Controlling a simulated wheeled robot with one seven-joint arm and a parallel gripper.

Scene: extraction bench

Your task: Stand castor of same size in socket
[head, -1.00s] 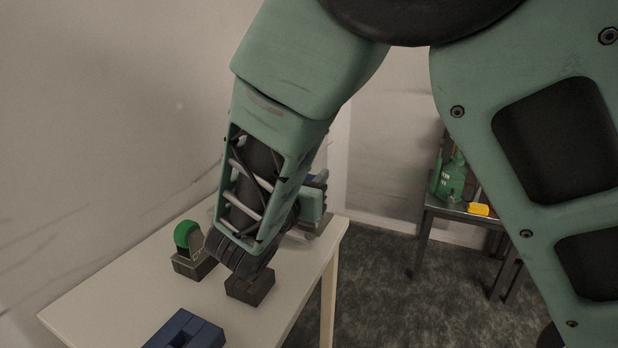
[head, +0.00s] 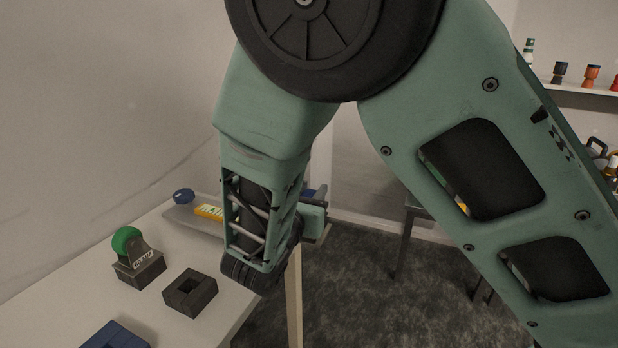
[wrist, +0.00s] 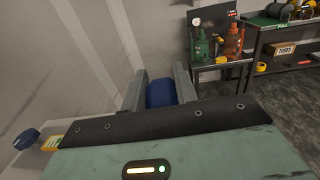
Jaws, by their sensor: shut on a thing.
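My gripper (head: 318,222) is shut on a blue castor, which shows as a blue rounded shape (wrist: 160,94) between the fingers in the wrist view. In the head view only a bit of blue shows behind my wrist, held beyond the table's right edge. A dark grey block with an empty square socket (head: 203,302) sits on the table, left of and below my gripper. Left of it, a castor with a green wheel (head: 125,238) stands in another dark block with a white size label (head: 143,257), too small to read surely.
Another blue-wheeled piece (head: 183,196) lies at the table's back beside a yellow label (head: 209,212). A blue block (head: 115,336) is at the bottom edge.

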